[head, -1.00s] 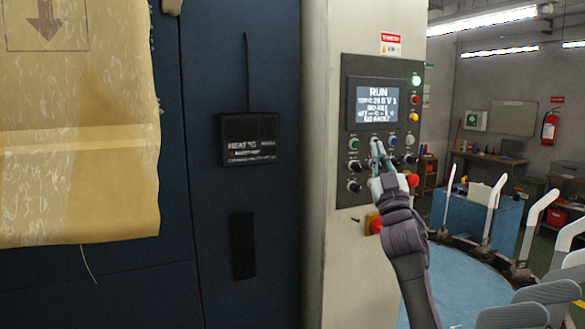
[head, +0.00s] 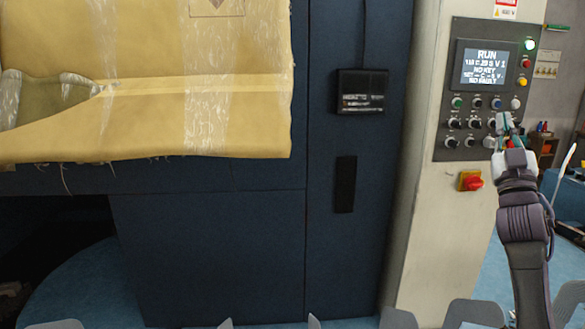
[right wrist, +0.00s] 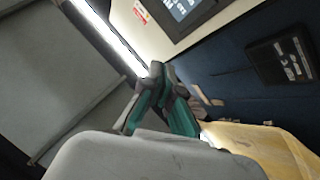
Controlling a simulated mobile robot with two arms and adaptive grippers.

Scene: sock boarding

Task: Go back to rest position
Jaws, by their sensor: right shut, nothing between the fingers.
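My right gripper (head: 506,128) is in front of the control panel (head: 445,95) at the right of the head view. In the right wrist view its teal-edged fingers (right wrist: 160,80) meet at the tips with nothing between them. The panel carries a lit screen (head: 485,66) reading RUN, with rows of buttons and knobs below it. Whether the fingertips touch the panel cannot be told. My left gripper is not in view.
A red switch on a yellow plate (head: 470,181) sits below the panel.

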